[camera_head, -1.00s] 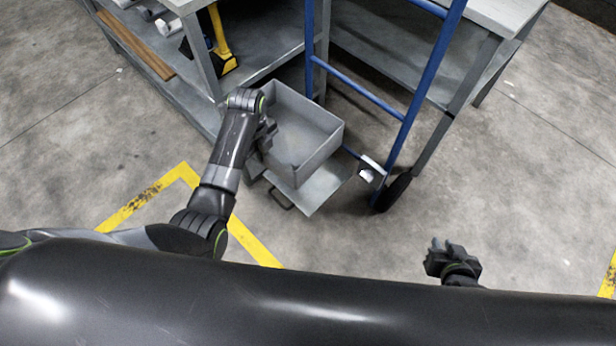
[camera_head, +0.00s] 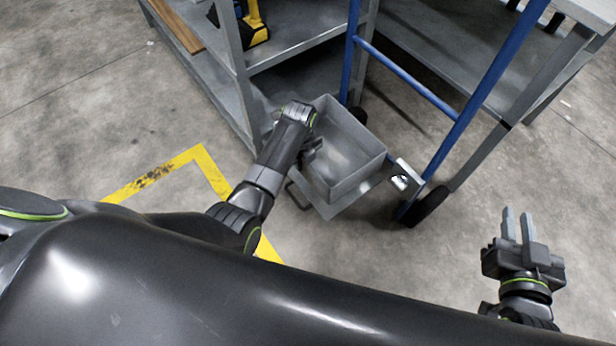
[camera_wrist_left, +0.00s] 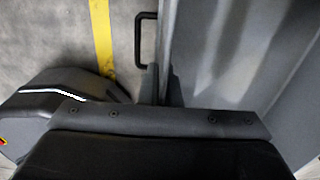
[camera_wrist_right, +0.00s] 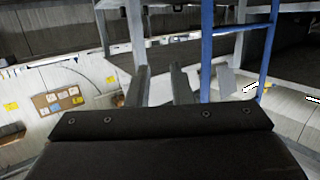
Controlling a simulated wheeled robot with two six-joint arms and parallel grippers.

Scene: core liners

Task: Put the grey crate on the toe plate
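The grey crate (camera_head: 357,187) is an open, empty box beside the blue hand truck (camera_head: 480,95). My left gripper (camera_head: 312,147) is at the crate's left wall. In the left wrist view that wall (camera_wrist_left: 185,40) runs between the fingertips (camera_wrist_left: 163,85), and the gripper looks shut on it. A dark handle (camera_wrist_left: 146,40) sticks out from the crate. The toe plate cannot be told apart from the grey surfaces around the crate's base. My right gripper (camera_head: 518,225) is open and empty, its fingers apart; they also show in the right wrist view (camera_wrist_right: 160,85).
A grey shelf rack (camera_head: 240,90) stands just left of and behind the crate. A workbench (camera_head: 575,45) stands behind the hand truck. A black wheel (camera_head: 428,207) and a pale bracket (camera_head: 404,178) are close to the crate's right. Yellow tape (camera_head: 212,172) marks the floor.

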